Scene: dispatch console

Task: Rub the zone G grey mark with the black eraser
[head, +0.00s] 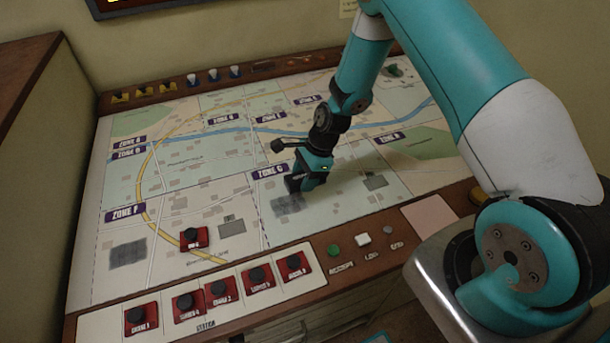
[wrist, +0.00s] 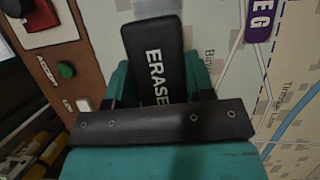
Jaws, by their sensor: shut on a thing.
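My gripper (head: 310,178) is shut on the black eraser (wrist: 152,58), which shows its white lettering between the jaws in the wrist view. In the head view the eraser (head: 293,184) is a small dark block under the gripper. The zone G grey mark (head: 288,204) is a smudged patch on the map below the ZONE G label (head: 270,171). The eraser is at the mark's upper edge. I cannot tell whether it presses on the map. Part of the mark shows beyond the eraser in the wrist view (wrist: 146,7).
Another grey mark (head: 128,252) lies in zone F. A red block with a black knob (head: 194,238) stands on the map, and several more stand in the front strip (head: 220,290). A green button (head: 333,250) and other buttons line the front edge. Yellow and white-blue pieces stand along the back.

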